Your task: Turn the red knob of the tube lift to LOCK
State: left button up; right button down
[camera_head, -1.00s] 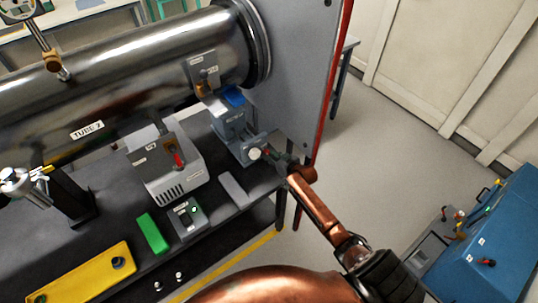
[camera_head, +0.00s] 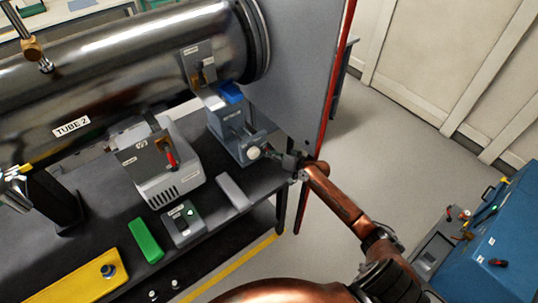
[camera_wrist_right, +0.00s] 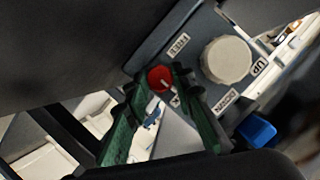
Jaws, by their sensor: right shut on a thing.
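The tube lift (camera_head: 229,118) is a grey-blue unit on the dark bench under the right end of the steel tube. Its round white knob (camera_head: 254,153) faces the front and shows large in the right wrist view (camera_wrist_right: 227,60), beside an "UP" label. The red knob (camera_wrist_right: 160,79) sits beside a label that seems to read "FREE"; a second label (camera_wrist_right: 224,100) is hard to read. My right gripper (camera_wrist_right: 163,88) has its green fingers shut on the red knob. In the head view, this gripper (camera_head: 277,156) reaches the lift from the right and hides the red knob. My left gripper is not in view.
A grey box with a red-handled switch (camera_head: 168,155), a small grey control box (camera_head: 184,222), a green block (camera_head: 146,240) and a yellow plate (camera_head: 80,279) are on the bench. A grey panel with a red edge (camera_head: 330,110) stands close behind my right gripper.

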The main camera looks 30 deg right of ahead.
dwell(0.3)
jog(key=c, duration=1.7)
grip_release()
jog(key=shift+o, duration=0.2)
jog(key=v, duration=1.2)
